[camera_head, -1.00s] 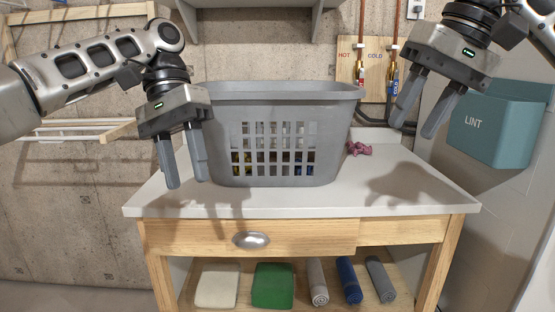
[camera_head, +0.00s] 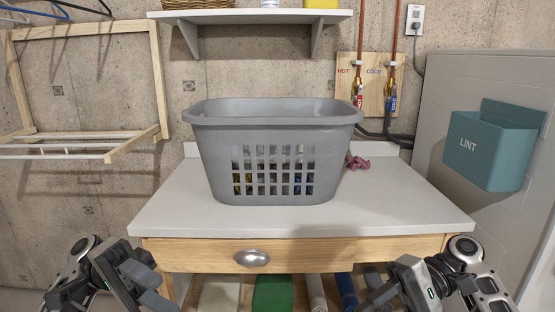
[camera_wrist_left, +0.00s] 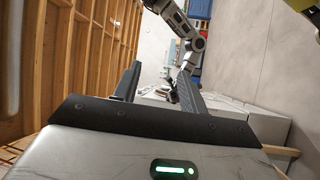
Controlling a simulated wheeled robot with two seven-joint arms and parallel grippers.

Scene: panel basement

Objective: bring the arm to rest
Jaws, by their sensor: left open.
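My left gripper (camera_head: 150,286) is low at the lower left of the head view, below and in front of the table's front edge. It is open and empty, and its two fingers (camera_wrist_left: 158,82) stand apart with nothing between them in the left wrist view. My right gripper (camera_head: 385,298) is low at the lower right of the head view, also in front of the table. Its fingers point inward, and I cannot tell how far apart they are. Both arms are folded low, clear of the tabletop.
A grey laundry basket (camera_head: 270,160) with items inside stands on the white tabletop (camera_head: 400,205). A pink cloth (camera_head: 358,162) lies behind it at right. The drawer (camera_head: 330,252) is shut. A teal lint bin (camera_head: 490,150) hangs at right, a shelf (camera_head: 250,16) above. The tabletop front is clear.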

